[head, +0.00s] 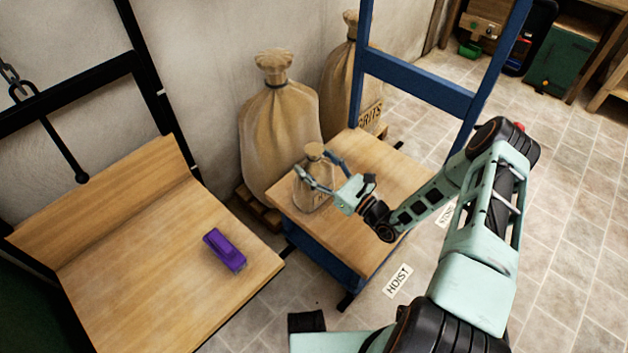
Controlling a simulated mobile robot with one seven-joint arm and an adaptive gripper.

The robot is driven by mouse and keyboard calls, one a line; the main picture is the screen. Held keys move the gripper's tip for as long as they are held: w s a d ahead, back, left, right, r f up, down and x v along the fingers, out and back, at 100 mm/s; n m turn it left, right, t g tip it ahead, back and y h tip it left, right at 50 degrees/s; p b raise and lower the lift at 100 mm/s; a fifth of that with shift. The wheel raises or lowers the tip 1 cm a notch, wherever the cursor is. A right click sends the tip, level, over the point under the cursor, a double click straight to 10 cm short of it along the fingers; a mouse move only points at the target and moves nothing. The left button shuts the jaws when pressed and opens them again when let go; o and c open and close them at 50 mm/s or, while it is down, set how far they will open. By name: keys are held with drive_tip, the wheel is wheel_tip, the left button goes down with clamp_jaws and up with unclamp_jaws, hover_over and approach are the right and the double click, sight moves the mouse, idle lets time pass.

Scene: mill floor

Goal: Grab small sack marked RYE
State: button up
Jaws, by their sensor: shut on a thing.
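A small tan sack (312,190) with a tied neck stands upright on the wooden top of a blue-framed cart (375,210). Its marking is partly hidden and too small to read. My gripper (325,172) is shut on the small sack, with its fingers around the upper part below the neck. The sack's base appears to be on or very close to the wooden top; I cannot tell which.
Large sacks, one plain (277,130) and one marked GRITS (340,85), stand behind the cart by the wall. A purple object (224,249) lies on the wooden platform (130,270) at left. Floor labels (398,281) read HOIST. Tiled floor at right is open.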

drive_tip(key=c, duration=0.8)
drive_tip(key=shift+r, duration=0.15)
drive_tip(key=shift+c, duration=0.5)
